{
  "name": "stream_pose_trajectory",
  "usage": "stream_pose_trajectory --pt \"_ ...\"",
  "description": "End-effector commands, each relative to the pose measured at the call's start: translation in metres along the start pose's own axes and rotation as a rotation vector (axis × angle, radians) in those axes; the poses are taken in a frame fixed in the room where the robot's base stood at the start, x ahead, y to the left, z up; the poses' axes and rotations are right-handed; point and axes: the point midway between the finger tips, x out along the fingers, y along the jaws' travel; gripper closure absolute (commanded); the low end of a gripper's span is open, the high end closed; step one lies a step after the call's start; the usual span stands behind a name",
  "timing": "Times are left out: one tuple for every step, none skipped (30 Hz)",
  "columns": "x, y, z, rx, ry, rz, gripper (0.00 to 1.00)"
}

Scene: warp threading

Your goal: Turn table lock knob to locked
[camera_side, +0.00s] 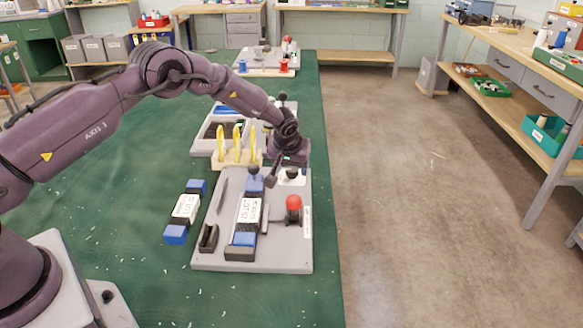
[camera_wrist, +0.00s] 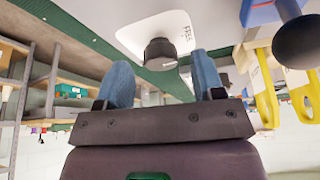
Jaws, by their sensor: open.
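The lock knob is a short black cylinder standing on a white plate. It shows in the wrist view (camera_wrist: 160,51) and in the side view (camera_side: 291,172), at the far right of the grey board (camera_side: 217,257). My gripper (camera_side: 289,162) is just above it in the side view, pointing down. In the wrist view my gripper (camera_wrist: 160,64) is open, with blue fingers apart and the knob seen between their tips. I cannot tell whether either finger touches it.
A red ball handle (camera_side: 293,202) and a black ball handle (camera_side: 255,169) stand close by on the board. Yellow upright pieces (camera_side: 238,143) stand behind, also visible in the wrist view (camera_wrist: 264,90). A blue-ended block (camera_side: 185,208) lies left of the board on the green mat.

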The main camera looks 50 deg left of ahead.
Motion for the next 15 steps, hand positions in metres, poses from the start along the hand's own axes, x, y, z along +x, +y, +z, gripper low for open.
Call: stream_pose_trajectory --pt "0.0048 -0.0006 0.0003 0.0 -0.001 -0.001 0.38" --pt "0.0065 -0.0007 0.0003 0.0 -0.001 -0.001 0.38" --pt "0.008 -0.0007 -0.0001 0.0 0.0 -0.001 0.38" --pt "0.0089 -0.0007 -0.0002 0.0 0.0 -0.001 0.38" --pt "0.0096 -0.0007 -0.0002 0.0 0.0 -0.001 0.38" --pt "0.0102 -0.0007 -0.0002 0.0 0.0 -0.001 0.38" --pt "0.0104 -0.0007 -0.0001 0.0 0.0 -0.001 0.38" --pt "0.0104 -0.0007 -0.0001 0.0 0.0 -0.001 0.38" --pt "0.0104 -0.0007 -0.0001 0.0 0.0 -0.001 0.38" --pt "0.0103 -0.0007 -0.0001 0.0 0.0 -0.001 0.38" --pt "0.0102 -0.0006 -0.0001 0.0 0.0 -0.001 0.38" --pt "0.0102 -0.0006 -0.0001 0.0 0.0 -0.001 0.38" --pt "0.0101 -0.0006 -0.0001 0.0 0.0 -0.001 0.4" --pt "0.0101 -0.0006 -0.0001 0.0 0.0 -0.001 0.47" --pt "0.01 -0.0006 -0.0001 0.0 0.0 -0.001 0.56"
